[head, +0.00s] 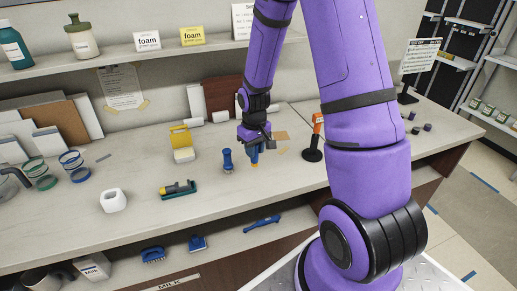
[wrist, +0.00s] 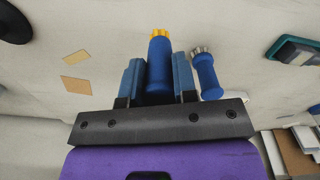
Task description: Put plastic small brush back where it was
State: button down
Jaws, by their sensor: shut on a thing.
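My gripper (head: 255,149) is above the counter and shut on a small blue brush with a yellow-orange tip (head: 254,165). In the wrist view the brush's blue handle (wrist: 158,78) sits between the two blue fingers of my gripper (wrist: 158,66), with the yellow tip pointing away from the palm. I cannot tell whether the tip touches the counter. A second small blue brush with a pale greyish end (head: 227,160) stands upright on the counter, just left of my gripper. It also shows in the wrist view (wrist: 206,76), to the right of the held brush.
The counter (head: 130,172) also holds a green tray with a yellow-and-black tool (head: 178,189), a yellow-lidded box (head: 182,148) and an orange-handled tool on a black base (head: 314,140). Blue brushes (head: 153,254) lie on the shelf below. Counter in front of my gripper is clear.

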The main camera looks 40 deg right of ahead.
jog(key=shift+w+d+f, duration=1.95)
jog(key=shift+d+f, duration=0.1)
jog(key=shift+d, duration=0.15)
jog(key=c, duration=0.9)
grip_release()
jog(key=shift+f, duration=0.15)
notch_tip(320, 180, up, 13)
jog(key=s+a+r+t, duration=0.1)
jog(key=s+a+r, duration=0.35)
jog(key=r, duration=0.35)
jog(key=s+a+r+t, duration=0.25)
jog(key=s+r, duration=0.35)
jog(key=r, duration=0.3)
jog(key=s+a+r+t, duration=0.1)
jog(key=s+a+r, duration=0.2)
jog(key=s, duration=0.5)
jog(key=s+a+r, duration=0.3)
jog(key=s, duration=0.5)
jog(key=shift+r+t, duration=0.2)
jog(key=shift+t, duration=0.15)
